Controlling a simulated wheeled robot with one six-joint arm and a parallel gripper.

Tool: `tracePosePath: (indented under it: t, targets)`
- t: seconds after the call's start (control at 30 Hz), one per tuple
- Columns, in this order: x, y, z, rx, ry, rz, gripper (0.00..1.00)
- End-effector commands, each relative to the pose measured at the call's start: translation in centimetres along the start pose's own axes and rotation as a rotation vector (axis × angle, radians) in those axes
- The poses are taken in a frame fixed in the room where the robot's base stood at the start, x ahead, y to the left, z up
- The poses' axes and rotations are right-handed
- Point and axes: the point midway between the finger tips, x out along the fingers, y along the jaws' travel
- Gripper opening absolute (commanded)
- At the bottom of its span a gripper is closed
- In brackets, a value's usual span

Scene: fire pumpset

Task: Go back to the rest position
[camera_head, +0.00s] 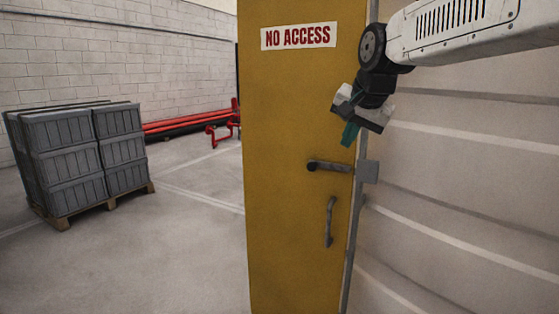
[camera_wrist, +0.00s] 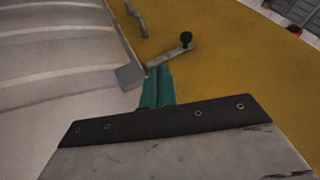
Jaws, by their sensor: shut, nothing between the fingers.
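My gripper (camera_head: 349,134) hangs from my white arm at the upper right in the head view, its teal fingers pointing down. It is shut and empty. In the wrist view the teal fingers (camera_wrist: 157,88) are together, close to the door's edge in the picture. A yellow door (camera_head: 290,110) with a "NO ACCESS" sign (camera_head: 298,36) stands upright in front of me. Its dark lever handle (camera_head: 330,166) is just below my gripper, apart from it in the head view. The lever also shows in the wrist view (camera_wrist: 170,56). Whether the fingers touch the door is unclear.
A curved pull handle (camera_head: 329,222) is on the door below the lever. A pale ribbed wall (camera_head: 460,200) fills the right side. Grey crates (camera_head: 75,155) stand on a wooden pallet (camera_head: 100,207) at left. Red pipes (camera_head: 185,122) lie along the back wall.

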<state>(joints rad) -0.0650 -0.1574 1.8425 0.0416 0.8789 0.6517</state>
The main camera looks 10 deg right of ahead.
Motion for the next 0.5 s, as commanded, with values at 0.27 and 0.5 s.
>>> tracePosePath:
  t: [0.27,0.5]
  targets:
    - [0.5,10.2,11.4,-0.353,-0.256,0.157,0.00]
    - [-2.3,21.0,23.6,-0.584,-0.448,0.213,0.00]
